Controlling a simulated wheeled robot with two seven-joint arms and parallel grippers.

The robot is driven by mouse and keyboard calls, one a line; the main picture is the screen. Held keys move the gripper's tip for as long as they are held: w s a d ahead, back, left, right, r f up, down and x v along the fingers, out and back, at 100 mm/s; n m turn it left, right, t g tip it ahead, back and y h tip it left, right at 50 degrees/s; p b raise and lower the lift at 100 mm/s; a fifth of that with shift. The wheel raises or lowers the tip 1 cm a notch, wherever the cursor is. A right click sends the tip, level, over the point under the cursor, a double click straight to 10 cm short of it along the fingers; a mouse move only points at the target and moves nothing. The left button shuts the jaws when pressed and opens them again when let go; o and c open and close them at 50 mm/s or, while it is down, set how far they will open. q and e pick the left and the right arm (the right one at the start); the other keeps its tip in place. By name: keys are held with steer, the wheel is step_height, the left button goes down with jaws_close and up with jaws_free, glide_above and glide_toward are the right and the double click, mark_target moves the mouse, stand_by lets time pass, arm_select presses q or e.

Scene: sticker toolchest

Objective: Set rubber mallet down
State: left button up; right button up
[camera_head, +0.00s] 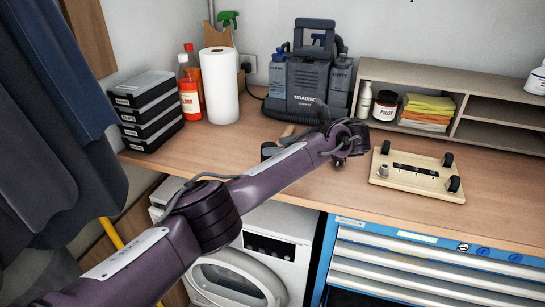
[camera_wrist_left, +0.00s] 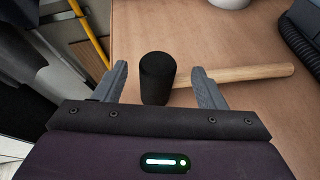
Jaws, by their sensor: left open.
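The rubber mallet has a black cylindrical head and a pale wooden handle. In the left wrist view, the mallet (camera_wrist_left: 157,78) has its head between my left fingers, with the handle running right past the right finger. My left gripper (camera_wrist_left: 160,70) is open, with gaps on both sides of the head. In the head view, the mallet (camera_head: 268,150) is at the front of the wooden worktop (camera_head: 170,155), partly hidden by my left arm. The mallet appears to rest on the worktop. My right gripper is out of view.
A grey machine (camera_head: 300,82) stands behind my arm. A paper roll (camera_head: 219,85), orange bottles (camera_head: 189,98) and stacked black boxes (camera_head: 147,110) stand at left. A wooden board (camera_head: 420,175) with fittings lies at right. A blue drawer chest (camera_head: 430,265) and a white washer (camera_head: 290,225) are below.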

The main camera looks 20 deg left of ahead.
arm_select(q)
steer(key=shift+p+x, duration=0.5)
steer(key=shift+x, duration=0.4)
steer(key=p+x, duration=0.2)
steer(key=x, duration=0.1)
steer(key=shift+s+a, duration=0.15)
steer(key=shift+a, duration=0.05)
steer(key=shift+a+f, duration=0.25)
steer(key=shift+d, duration=0.15)
steer(key=c, duration=1.3)
steer(key=shift+r, duration=0.1)
